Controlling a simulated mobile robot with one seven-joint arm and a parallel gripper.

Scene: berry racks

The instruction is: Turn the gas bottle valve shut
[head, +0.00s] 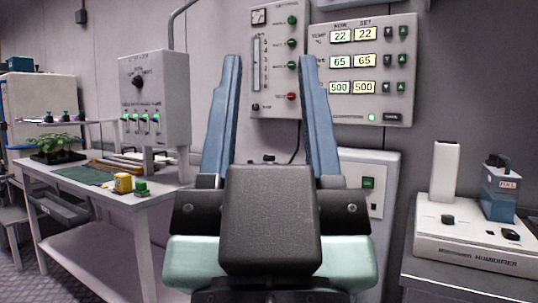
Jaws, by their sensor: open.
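No gas bottle or bottle valve can be made out in the head view. My gripper (270,62) is in the middle of the view, pointing away from me. Its two long blue fingers stand wide apart with nothing between them. Beyond them on the wall is a grey panel (274,80) with a dial, a clear vertical tube, several green knobs and a red one. My gripper's dark body and fingers hide part of what stands low against the wall.
A white table (110,206) at left holds a plant tray (57,148), small yellow and green items, and a grey control box (155,97). A wall display (362,70) hangs right of the fingers. A humidifier (478,240) stands on a cabinet at right. A grey-white cabinet (376,180) is behind my gripper.

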